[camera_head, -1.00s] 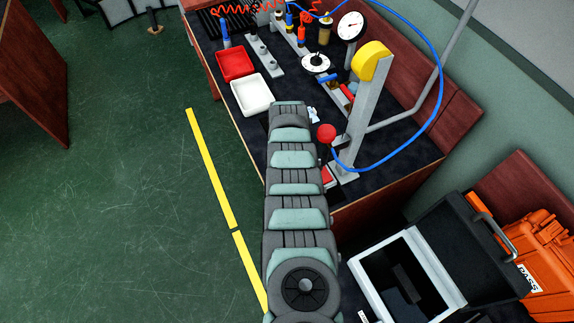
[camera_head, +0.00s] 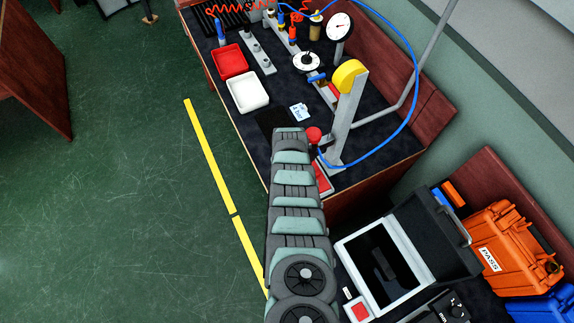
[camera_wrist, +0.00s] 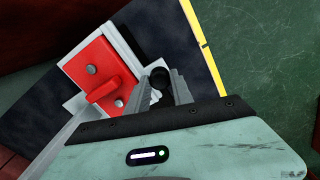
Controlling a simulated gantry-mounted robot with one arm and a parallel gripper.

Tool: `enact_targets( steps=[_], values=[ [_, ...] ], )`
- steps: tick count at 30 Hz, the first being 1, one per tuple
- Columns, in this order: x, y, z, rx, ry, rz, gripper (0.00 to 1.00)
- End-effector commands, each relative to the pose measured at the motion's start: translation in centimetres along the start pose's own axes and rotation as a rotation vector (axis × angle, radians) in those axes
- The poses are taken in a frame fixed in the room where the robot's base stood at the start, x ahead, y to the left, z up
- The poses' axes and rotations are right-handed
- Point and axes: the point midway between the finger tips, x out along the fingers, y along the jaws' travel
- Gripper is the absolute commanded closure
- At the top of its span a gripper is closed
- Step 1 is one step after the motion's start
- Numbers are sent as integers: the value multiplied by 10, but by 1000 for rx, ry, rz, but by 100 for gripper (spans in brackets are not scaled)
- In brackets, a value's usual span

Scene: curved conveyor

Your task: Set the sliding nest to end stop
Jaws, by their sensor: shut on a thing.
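In the wrist view, my gripper (camera_wrist: 159,88) is shut on a dark round knob-like piece (camera_wrist: 161,76), with one grey finger on each side. What this piece is fixed to is hidden below it, so I cannot tell whether it belongs to the sliding nest. A red block (camera_wrist: 103,72) with two round bolt heads and a raised red tab sits just left of the fingers, on a pale metal strip. In the head view my arm hides the gripper. A red piece (camera_head: 322,178) shows beside the arm at the bench's near edge.
A white tray (camera_head: 247,92), red tray (camera_head: 229,61) and pressure gauge (camera_head: 338,26) are farther back. A blue hose (camera_head: 412,92) loops over the right side.

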Motion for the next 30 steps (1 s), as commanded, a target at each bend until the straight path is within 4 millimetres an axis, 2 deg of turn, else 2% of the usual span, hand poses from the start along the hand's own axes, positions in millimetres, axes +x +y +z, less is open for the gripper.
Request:
enact_targets(
  steps=[8,9,17,25,30],
  values=[
    [0,2,3,1,-7,1,100],
    [0,2,3,1,-7,1,72],
    [0,1,2,0,-5,0,51],
    [-1,1,2,0,-3,0,51],
    [-9,1,2,0,-1,0,51]
  ],
)
